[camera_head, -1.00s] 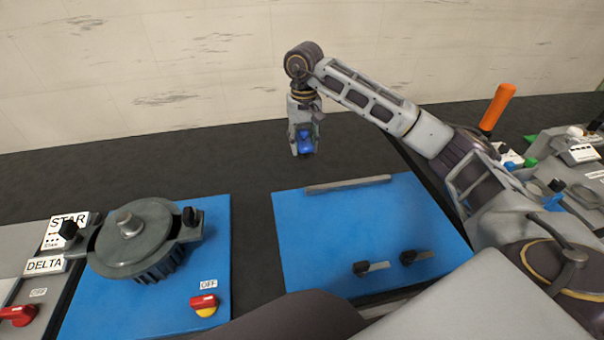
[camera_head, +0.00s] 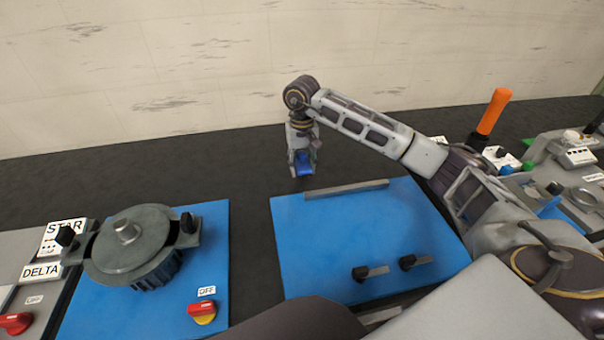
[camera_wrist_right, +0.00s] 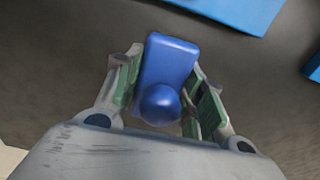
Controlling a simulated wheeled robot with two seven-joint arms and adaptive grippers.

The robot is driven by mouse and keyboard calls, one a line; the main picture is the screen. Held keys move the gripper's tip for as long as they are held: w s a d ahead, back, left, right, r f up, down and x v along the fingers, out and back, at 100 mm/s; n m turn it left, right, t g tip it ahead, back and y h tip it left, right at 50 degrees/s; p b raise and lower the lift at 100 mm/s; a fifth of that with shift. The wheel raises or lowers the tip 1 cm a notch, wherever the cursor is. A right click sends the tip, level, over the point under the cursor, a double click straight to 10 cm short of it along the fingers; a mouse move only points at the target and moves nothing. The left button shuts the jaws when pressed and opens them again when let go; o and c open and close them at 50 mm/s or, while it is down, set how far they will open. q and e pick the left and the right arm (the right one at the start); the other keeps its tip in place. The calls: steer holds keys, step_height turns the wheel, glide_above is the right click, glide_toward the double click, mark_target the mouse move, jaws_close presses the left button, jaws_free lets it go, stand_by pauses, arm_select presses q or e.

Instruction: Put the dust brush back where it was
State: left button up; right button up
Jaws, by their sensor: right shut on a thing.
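The dust brush shows as a blue block with a rounded knob in the right wrist view (camera_wrist_right: 170,65). It also shows small and blue in the head view (camera_head: 304,165). My right gripper (camera_head: 303,170) is shut on it, with one green-padded finger on each side in the wrist view (camera_wrist_right: 163,88). The gripper points down over the dark surface, just behind the back left corner of the blue panel (camera_head: 350,235). Whether the brush touches the dark surface is hard to tell. My left gripper is not in view.
A grey bar (camera_head: 347,189) lies along the panel's back edge, close to the gripper. Two black-handled levers (camera_head: 362,273) sit at its front. A round grey machine (camera_head: 130,245) stands on another blue panel at left. An orange handle (camera_head: 494,110) rises at right. Dark surface behind is clear.

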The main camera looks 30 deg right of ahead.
mark_target(302, 153)
steer(key=shift+f, duration=1.85)
steer(key=shift+f, duration=0.1)
steer(key=o, duration=1)
steer(key=shift+c, duration=0.2)
steer(key=shift+r, duration=6.1)
